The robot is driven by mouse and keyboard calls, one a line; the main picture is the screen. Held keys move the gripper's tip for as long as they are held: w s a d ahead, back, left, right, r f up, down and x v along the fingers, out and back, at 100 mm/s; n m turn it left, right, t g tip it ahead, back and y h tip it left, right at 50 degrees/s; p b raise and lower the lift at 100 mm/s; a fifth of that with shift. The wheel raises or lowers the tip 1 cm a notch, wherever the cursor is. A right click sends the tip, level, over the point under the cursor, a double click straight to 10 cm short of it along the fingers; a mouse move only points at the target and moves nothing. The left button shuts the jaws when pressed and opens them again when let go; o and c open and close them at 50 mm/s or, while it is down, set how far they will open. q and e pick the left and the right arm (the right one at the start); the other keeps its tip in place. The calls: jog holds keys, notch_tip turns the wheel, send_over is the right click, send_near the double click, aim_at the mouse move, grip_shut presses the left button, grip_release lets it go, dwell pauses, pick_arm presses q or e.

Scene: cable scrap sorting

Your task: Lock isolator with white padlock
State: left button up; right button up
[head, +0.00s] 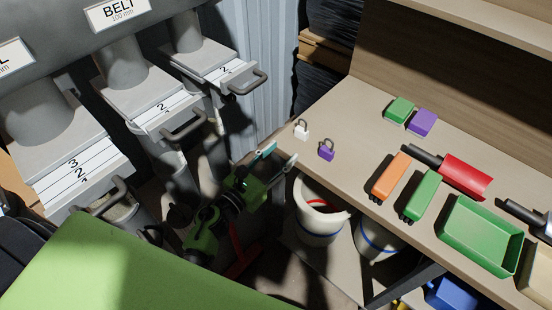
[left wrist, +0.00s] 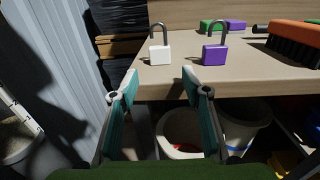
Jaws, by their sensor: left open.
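The white padlock (head: 302,131) stands upright near the left edge of the workbench. In the left wrist view the white padlock (left wrist: 159,54) has its grey shackle up, beyond and between my fingertips. My left gripper (head: 277,158) is open and empty at the bench's front left edge, short of the padlock and not touching it. Its teal-padded fingers (left wrist: 158,88) spread wide in the left wrist view. A purple padlock (head: 326,153) stands to the right of the white one. I cannot pick out the isolator for certain. My right gripper is not in view.
Slide gates with grey handles (head: 247,82) stand at the left under a "BELT" sign (head: 117,14). White buckets (head: 318,222) sit below.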

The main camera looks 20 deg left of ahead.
aim_at(300, 133)
pick_arm(q)
jog(key=x, duration=0.5)
jog(key=shift+w+d, duration=0.1)
jog(key=shift+d, duration=0.05)
jog(key=shift+b+x, duration=0.35)
jog(key=shift+x, duration=1.45)
jog(key=c, duration=0.9)
jog(key=shift+r, duration=0.1)
jog(key=shift+r+p, duration=0.65)
jog(key=shift+r, duration=0.05)
jog(key=shift+v, duration=3.5)
